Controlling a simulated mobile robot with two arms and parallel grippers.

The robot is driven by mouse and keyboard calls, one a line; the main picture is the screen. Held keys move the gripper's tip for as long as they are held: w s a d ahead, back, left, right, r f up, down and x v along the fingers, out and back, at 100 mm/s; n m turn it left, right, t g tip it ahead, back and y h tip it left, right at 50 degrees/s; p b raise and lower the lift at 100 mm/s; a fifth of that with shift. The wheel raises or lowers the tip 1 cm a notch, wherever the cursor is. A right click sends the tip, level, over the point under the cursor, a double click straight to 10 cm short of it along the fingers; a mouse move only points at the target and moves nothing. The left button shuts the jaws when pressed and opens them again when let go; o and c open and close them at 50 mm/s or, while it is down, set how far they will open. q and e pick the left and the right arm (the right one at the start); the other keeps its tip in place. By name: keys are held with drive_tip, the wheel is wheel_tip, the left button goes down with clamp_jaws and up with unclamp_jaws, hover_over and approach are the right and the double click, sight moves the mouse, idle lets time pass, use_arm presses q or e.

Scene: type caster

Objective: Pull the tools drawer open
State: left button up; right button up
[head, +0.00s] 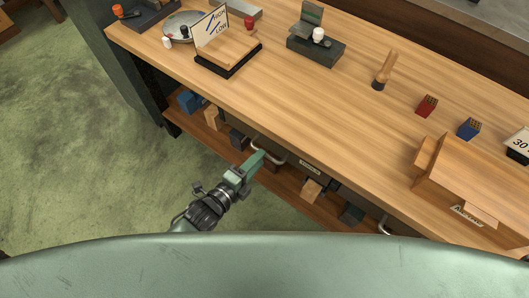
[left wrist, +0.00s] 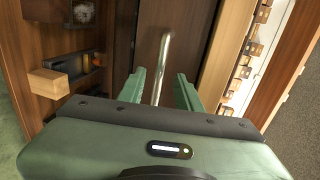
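The drawer under the workbench has a dark front with a small pale label (head: 310,167), too small to read for sure. Its curved metal handle (head: 270,153) shows in the head view, and as an upright bar (left wrist: 163,58) in the left wrist view. The drawer looks closed. My left gripper (head: 259,160) is at this handle. In the left wrist view its two green fingers (left wrist: 161,92) stand apart, one on each side of the bar, with visible gaps. My right gripper is in neither view.
The wooden bench top (head: 300,110) carries a sign on a stand (head: 212,28), a wooden-handled tool (head: 384,70), a red block (head: 427,105), a blue block (head: 469,128) and a wooden box (head: 470,180). A lower shelf (head: 200,125) holds small items. A second handle (head: 386,229) is farther right.

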use_arm(q)
drive_tip(key=x, duration=0.4)
drive_tip(key=shift+s, duration=0.1)
clamp_jaws()
idle(1.4)
